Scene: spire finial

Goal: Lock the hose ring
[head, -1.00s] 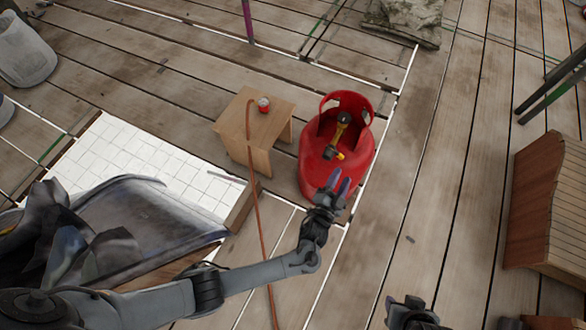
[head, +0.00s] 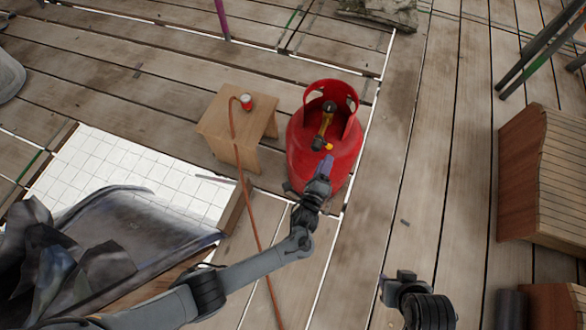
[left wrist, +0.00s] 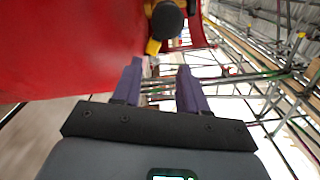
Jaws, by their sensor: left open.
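A red gas cylinder (head: 312,160) stands upright on the planks. Inside its collar is a black and yellow valve fitting (head: 322,125) with a yellow part low on its near side; its dark knob and yellow part also show at the top of the left wrist view (left wrist: 166,22). A brown hose (head: 246,195) runs over a wooden stool and down to the floor. I cannot make out a hose ring. My left gripper (head: 327,168) is open and empty just in front of the fitting; its purple fingers (left wrist: 160,80) are apart. My right gripper (head: 398,278) is at the lower right, its fingers unclear.
The wooden stool (head: 222,118) with a small red can (head: 245,101) stands left of the cylinder. White tiles (head: 110,160) and a dark sheet (head: 130,235) lie at the left. A wooden box (head: 545,180) stands at the right.

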